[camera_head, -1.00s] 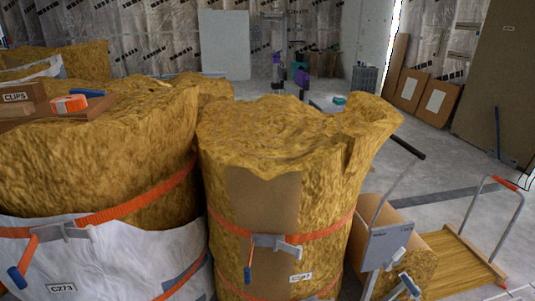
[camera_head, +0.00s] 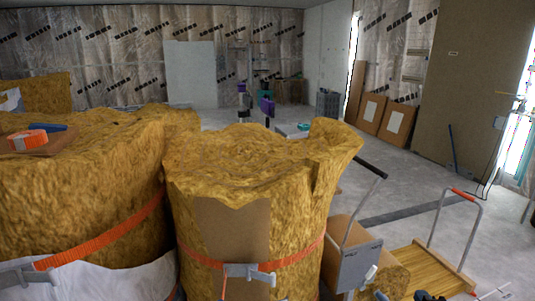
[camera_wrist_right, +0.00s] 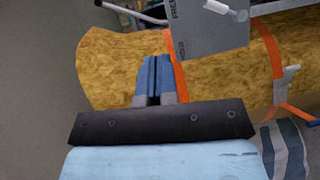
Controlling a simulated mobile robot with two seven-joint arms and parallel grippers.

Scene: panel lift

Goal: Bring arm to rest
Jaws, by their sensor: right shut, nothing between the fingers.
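My right gripper (camera_wrist_right: 153,66) shows in the right wrist view with its two blue fingers together and nothing between them. It points towards a yellow insulation roll (camera_wrist_right: 110,62) with orange straps and a grey panel with printed letters (camera_wrist_right: 212,32); I cannot tell how far apart they are. In the head view only a small dark part, probably of this gripper (camera_head: 428,296), shows at the bottom edge, near the cart. My left gripper is in neither view.
Large strapped insulation rolls (camera_head: 245,165) fill the near left and middle. A cart with a wooden deck (camera_head: 432,262) and upright handles stands at the right. Boards (camera_head: 400,120) lean on the far right wall. The grey floor (camera_head: 400,185) beyond the cart is mostly clear.

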